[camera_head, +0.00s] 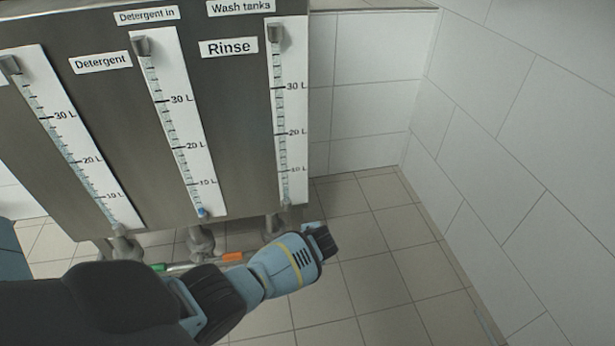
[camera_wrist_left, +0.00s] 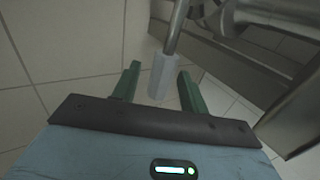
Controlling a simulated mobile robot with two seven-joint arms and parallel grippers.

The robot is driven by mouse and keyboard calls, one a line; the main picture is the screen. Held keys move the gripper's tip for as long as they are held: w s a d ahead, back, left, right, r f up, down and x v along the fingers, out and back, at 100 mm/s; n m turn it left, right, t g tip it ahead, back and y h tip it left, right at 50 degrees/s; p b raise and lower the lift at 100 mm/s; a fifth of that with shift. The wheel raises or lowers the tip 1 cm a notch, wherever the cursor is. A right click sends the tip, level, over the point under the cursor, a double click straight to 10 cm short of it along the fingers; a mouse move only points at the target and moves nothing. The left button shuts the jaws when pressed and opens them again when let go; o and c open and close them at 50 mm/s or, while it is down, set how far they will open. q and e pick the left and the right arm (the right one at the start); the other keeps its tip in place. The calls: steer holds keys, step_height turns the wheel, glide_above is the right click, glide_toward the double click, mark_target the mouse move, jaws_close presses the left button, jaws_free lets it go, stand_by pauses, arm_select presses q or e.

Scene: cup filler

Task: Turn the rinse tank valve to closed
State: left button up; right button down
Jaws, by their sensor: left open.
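The Rinse label (camera_head: 229,47) sits beside the right-hand gauge (camera_head: 284,110) on the steel tank front (camera_head: 240,120). A metal valve pipe (camera_head: 274,226) comes down below that gauge. My left gripper (camera_head: 320,240) is beside this pipe, low under the tank; my wrist partly hides the area. In the left wrist view, a pale grip sleeve (camera_wrist_left: 163,76) on a metal lever rod (camera_wrist_left: 176,28) reaches between the two green fingers of my open left gripper (camera_wrist_left: 158,71). I see a gap to each finger. My right gripper is out of view.
Under the tank are other pipes (camera_head: 201,240), an orange lever grip (camera_head: 232,257) and a green one (camera_head: 158,267). A tiled wall (camera_head: 520,130) stands to the right. The tiled floor (camera_head: 370,260) between is clear. Steel pipework (camera_wrist_left: 290,110) is close at the right in the wrist view.

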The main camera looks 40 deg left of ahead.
arm_select(q)
steer(key=p+v, duration=0.4)
steer(key=v, duration=0.2)
steer(key=shift+r, duration=0.25)
steer(key=shift+d, duration=0.1)
steer(key=shift+r, duration=0.1)
